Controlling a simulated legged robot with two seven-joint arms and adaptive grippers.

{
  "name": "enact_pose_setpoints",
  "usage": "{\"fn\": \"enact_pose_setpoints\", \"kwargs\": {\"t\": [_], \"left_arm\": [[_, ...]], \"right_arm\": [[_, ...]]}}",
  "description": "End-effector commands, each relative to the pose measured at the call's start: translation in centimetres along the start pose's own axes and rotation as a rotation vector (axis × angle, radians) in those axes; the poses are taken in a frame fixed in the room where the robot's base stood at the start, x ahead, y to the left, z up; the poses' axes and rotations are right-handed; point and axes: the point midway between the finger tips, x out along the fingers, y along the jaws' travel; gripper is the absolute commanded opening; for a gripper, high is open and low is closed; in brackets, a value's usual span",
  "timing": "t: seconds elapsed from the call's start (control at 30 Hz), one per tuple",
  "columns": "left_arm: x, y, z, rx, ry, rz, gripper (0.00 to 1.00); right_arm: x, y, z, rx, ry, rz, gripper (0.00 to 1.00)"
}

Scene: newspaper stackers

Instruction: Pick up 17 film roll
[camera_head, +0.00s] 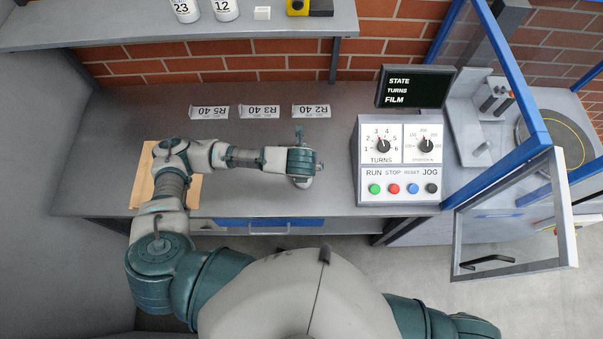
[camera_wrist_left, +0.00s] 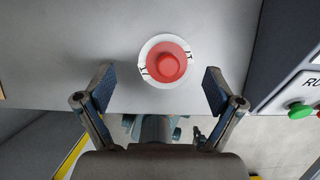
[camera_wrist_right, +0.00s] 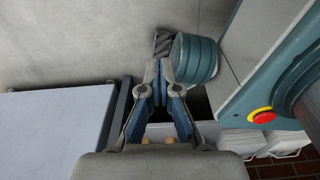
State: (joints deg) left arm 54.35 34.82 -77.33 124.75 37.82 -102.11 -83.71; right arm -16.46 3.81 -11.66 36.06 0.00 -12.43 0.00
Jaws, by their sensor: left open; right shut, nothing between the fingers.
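A white roll with a red centre (camera_wrist_left: 166,62) sits on the grey table in the left wrist view. Dark marks show on its white rim, but I cannot read a number. My left gripper (camera_wrist_left: 158,88) is open, with its fingers on either side of and a little short of the roll, not gripping it. In the head view my left gripper (camera_head: 305,172) is over the bench and largely hides what is below it. My right gripper (camera_wrist_right: 160,68) is shut and empty, seen in the right wrist view away from the bench top.
White rolls marked 23 (camera_head: 185,8) and 12 (camera_head: 225,8) stand on the upper shelf (camera_head: 150,32). Labels R5 40 (camera_head: 209,112), R3 40 (camera_head: 259,112) and R2 40 (camera_head: 311,111) lie along the bench (camera_head: 110,115). A control box (camera_head: 400,160) and an open glass door (camera_head: 515,220) stand right.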

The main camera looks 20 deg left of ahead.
Motion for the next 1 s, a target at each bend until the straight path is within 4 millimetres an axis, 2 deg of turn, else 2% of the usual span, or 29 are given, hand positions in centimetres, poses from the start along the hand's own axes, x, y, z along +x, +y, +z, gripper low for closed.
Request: {"fn": "enact_pose_setpoints", "kwargs": {"t": [0.1, 0.23, 0.37, 0.53, 0.57, 0.83, 1.0], "left_arm": [[2.1, -0.2, -0.3, 0.000, 0.004, 0.004, 0.93], [3.9, -0.2, -0.3, 0.000, 0.003, 0.002, 0.93], [4.5, -0.1, -0.3, 0.000, 0.002, -0.001, 0.93], [4.5, 0.0, -0.2, 0.000, 0.002, -0.002, 0.93], [4.5, 0.0, -0.2, 0.000, 0.003, -0.002, 0.88], [4.5, -0.1, -0.2, 0.000, 0.003, -0.001, 0.20], [4.4, -0.2, -0.2, 0.000, 0.002, -0.001, 0.18]], "right_arm": [[0.1, 0.1, 0.6, -0.001, -0.009, 0.002, 0.00], [0.2, 0.6, 1.8, -0.003, -0.026, 0.007, 0.00], [0.2, 1.1, 2.6, -0.003, -0.038, 0.013, 0.00], [0.2, 1.7, 2.6, -0.003, -0.038, 0.019, 0.00], [0.2, 1.7, 2.5, -0.003, -0.037, 0.019, 0.00], [0.2, 1.1, 2.0, -0.001, -0.029, 0.012, 0.00], [0.3, 0.2, 1.7, 0.002, -0.025, 0.002, 0.00]]}}
